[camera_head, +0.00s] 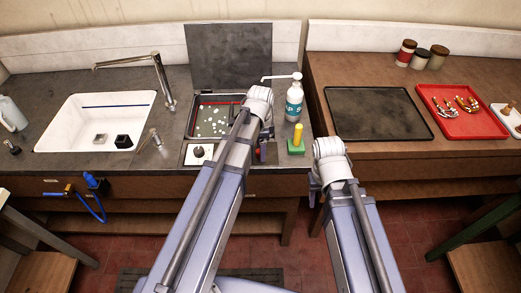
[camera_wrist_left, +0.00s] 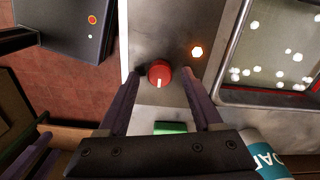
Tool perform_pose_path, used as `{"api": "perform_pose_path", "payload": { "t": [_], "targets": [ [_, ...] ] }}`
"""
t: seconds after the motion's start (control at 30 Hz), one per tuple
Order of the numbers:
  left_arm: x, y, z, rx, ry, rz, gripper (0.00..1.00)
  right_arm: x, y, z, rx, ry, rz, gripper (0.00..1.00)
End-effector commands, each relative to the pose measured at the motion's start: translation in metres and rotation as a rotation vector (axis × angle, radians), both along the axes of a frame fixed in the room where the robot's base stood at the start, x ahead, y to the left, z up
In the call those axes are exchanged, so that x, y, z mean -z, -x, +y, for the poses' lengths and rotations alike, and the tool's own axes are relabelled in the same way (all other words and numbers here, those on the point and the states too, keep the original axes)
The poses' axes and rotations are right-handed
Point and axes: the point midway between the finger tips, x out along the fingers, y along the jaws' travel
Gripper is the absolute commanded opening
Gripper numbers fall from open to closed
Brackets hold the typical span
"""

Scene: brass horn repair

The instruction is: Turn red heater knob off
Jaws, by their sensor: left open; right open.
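The red heater knob (camera_wrist_left: 159,73) is on a grey metal panel in the left wrist view. Its white mark points toward the bottom of that picture. A small orange-white light (camera_wrist_left: 197,51) glows beside it. My left gripper (camera_wrist_left: 161,76) is open, with one finger on each side of the knob; contact is not visible. In the head view, my left gripper (camera_head: 262,153) is at the counter's front edge, and its arm and wrist hide most of the knob (camera_head: 257,154). My right gripper (camera_head: 315,188) is open and empty, in front of the gap between counter and wooden table.
A basin (camera_head: 188,122) with white pieces in it has its dark lid raised. A green block with a yellow peg (camera_head: 297,139) and a pump bottle (camera_head: 294,100) stand right of my left gripper. A black tray (camera_head: 378,113) lies on the wooden table.

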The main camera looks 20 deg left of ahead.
Motion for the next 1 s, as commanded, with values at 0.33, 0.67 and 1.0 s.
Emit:
{"api": "perform_pose_path", "payload": {
  "t": [0.33,0.67,1.0],
  "targets": [
    [-0.0002,0.0,0.0,0.0,0.0,0.0,0.32,-0.0002,0.0,0.0,0.0,0.0,0.0,0.5],
    [-0.0002,0.0,0.0,0.0,0.0,0.0,0.0,-0.0002,0.0,0.0,0.0,0.0,0.0,0.5],
    [-0.0001,-0.0001,0.0,-0.022,0.0,0.0,0.0,-0.0001,0.0,0.0,0.0,0.0,0.0,0.5]
  ]
}}
